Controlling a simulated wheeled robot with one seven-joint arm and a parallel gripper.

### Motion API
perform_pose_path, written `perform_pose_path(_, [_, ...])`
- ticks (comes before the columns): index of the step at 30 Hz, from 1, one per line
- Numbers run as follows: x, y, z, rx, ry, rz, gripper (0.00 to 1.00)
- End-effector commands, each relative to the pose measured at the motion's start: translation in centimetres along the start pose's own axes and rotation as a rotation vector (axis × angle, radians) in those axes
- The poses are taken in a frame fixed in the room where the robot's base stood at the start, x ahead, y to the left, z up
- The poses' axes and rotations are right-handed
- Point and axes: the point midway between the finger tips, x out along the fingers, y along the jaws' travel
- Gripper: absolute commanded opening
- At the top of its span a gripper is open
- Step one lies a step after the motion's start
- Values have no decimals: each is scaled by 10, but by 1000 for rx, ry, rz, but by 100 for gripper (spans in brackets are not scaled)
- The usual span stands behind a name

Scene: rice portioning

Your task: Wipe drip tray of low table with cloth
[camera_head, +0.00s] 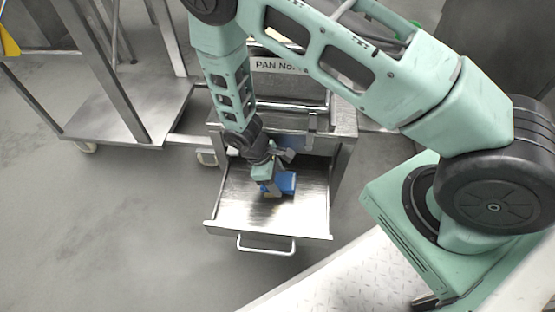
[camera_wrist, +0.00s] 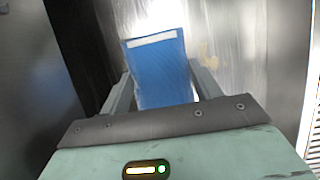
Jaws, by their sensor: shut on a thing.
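The drip tray (camera_head: 240,212) is a shiny metal drawer, pulled out from the low table (camera_head: 345,120), with a bar handle at its front. My gripper (camera_head: 268,183) is inside the tray area, low over its floor, and is shut on a blue cloth (camera_head: 287,183). In the wrist view the blue cloth (camera_wrist: 158,72) sticks out between the fingers of my gripper (camera_wrist: 160,90), with a white strip along its far edge. A faint yellowish smear (camera_wrist: 209,50) shows on the metal right of the cloth. I cannot tell whether the cloth touches the tray floor.
A metal trolley (camera_head: 130,105) with a lower shelf stands on the left. A sign reading "PAN No." (camera_head: 279,65) is at the back of the low table. The tray's raised side walls and front edge bound the space. Grey floor (camera_head: 120,220) is free at the left.

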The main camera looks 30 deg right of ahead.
Motion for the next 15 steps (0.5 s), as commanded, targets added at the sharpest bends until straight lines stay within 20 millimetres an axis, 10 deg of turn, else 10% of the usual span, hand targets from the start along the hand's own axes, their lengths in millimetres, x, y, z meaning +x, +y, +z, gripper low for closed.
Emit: perform_pose_path(15, [-48, 7, 19, 6, -2, -3, 45])
